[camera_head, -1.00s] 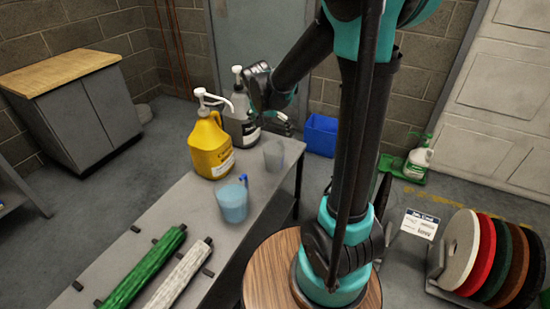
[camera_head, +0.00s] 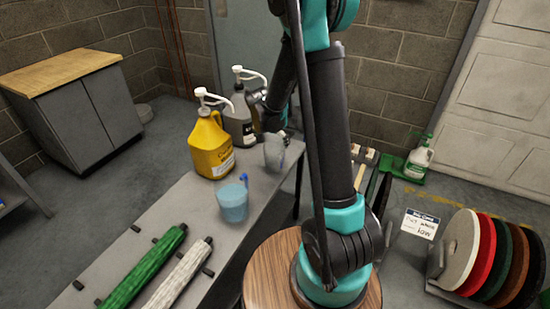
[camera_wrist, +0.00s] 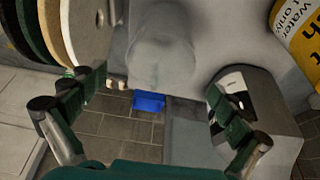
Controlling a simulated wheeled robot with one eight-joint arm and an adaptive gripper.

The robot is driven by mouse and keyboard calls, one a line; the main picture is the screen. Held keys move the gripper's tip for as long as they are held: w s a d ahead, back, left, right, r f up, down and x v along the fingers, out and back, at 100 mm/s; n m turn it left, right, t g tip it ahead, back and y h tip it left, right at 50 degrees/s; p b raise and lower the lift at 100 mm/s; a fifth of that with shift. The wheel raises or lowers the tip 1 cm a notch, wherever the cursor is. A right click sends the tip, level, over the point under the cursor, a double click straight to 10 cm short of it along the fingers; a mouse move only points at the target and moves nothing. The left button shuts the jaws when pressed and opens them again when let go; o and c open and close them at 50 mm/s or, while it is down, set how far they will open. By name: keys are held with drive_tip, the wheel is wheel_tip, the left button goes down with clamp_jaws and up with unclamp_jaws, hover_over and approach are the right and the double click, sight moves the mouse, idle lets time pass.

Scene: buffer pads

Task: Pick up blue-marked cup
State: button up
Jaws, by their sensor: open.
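A light blue translucent cup (camera_head: 232,202) with a dark blue mark at its rim stands upright on the grey bench in the head view. A second cup, clear greyish (camera_head: 273,153), stands farther back near the bench's far end. My gripper (camera_wrist: 155,84) is open. In the wrist view, a greyish cup (camera_wrist: 162,52) lies ahead between its two spread fingers, and no blue mark shows on it. I cannot tell whether the fingers touch it. In the head view my gripper is above and behind the clear cup, partly hidden by my arm.
A yellow pump jug (camera_head: 211,145) and a grey pump jug (camera_head: 241,118) stand close to the clear cup. Green (camera_head: 145,268) and white (camera_head: 182,277) rolls lie on the near bench (camera_head: 213,243). Coloured round pads (camera_head: 485,255) stand in a rack at right.

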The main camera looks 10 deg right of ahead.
sight(275, 147)
drive_tip(key=shift+x, duration=2.9)
drive_tip(key=shift+w, duration=0.15)
drive_tip(key=c, duration=1.6)
drive_tip(key=shift+r, duration=0.2)
